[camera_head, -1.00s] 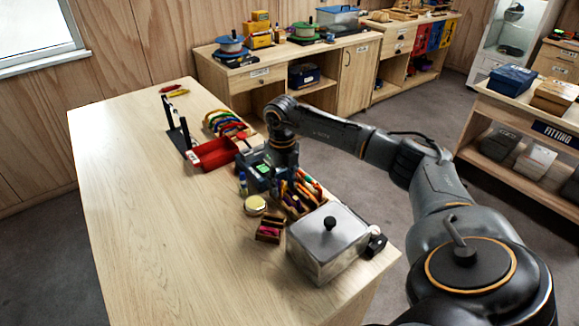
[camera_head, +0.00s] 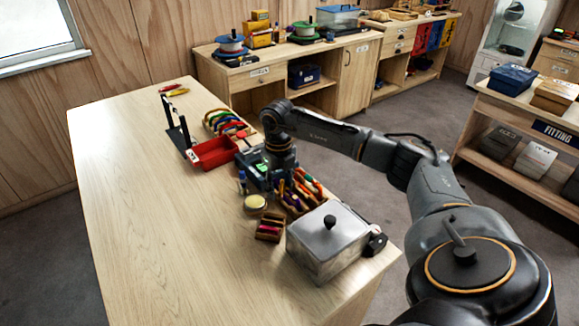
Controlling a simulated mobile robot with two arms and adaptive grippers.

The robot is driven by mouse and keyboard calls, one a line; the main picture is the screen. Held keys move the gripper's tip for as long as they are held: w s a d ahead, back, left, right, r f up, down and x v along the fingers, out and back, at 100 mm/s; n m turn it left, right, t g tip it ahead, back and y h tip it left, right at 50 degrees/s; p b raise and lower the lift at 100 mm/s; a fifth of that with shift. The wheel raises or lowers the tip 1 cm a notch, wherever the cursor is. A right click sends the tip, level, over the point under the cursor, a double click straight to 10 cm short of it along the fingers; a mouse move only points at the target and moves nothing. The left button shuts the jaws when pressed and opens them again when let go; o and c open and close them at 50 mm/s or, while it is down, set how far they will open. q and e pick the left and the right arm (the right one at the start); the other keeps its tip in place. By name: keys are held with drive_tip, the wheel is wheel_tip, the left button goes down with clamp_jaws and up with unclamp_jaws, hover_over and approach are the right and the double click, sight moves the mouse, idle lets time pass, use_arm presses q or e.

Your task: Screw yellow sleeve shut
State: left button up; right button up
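Several coloured carabiners, green, yellow and red among them (camera_head: 222,122), stand in a row at the table's right edge. A yellow piece (camera_head: 178,92) and a red piece (camera_head: 171,87) lie at the far end of the table. I cannot tell which item bears the yellow sleeve. My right gripper (camera_head: 279,172) points down over the blue-grey box and the tool holder near the right edge. Its fingertips are small and dark, so I cannot tell whether they are open or shut. My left gripper is out of view.
A red tray (camera_head: 214,153) sits beside a black stand (camera_head: 177,127). A tool holder (camera_head: 297,207), round tin (camera_head: 255,202), small wooden box (camera_head: 269,229) and lidded metal box (camera_head: 327,246) line the right edge. The table's left and middle (camera_head: 150,210) are clear.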

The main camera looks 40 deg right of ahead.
drive_tip(key=shift+f+b, duration=0.5)
drive_tip(key=shift+f, duration=0.4)
drive_tip(key=shift+d, duration=0.1)
drive_tip(key=shift+s+d+b, duration=0.2)
drive_tip(key=shift+d+b, duration=0.1)
drive_tip(key=shift+d, duration=1.2)
drive_tip(key=shift+w+a+r+p, duration=0.1)
drive_tip(key=shift+r+p, duration=0.95)
drive_tip(key=shift+r, duration=0.45)
drive_tip(key=shift+w+a+p, duration=0.2)
drive_tip(key=shift+a+p, duration=0.15)
drive_tip(key=shift+a, duration=1.2)
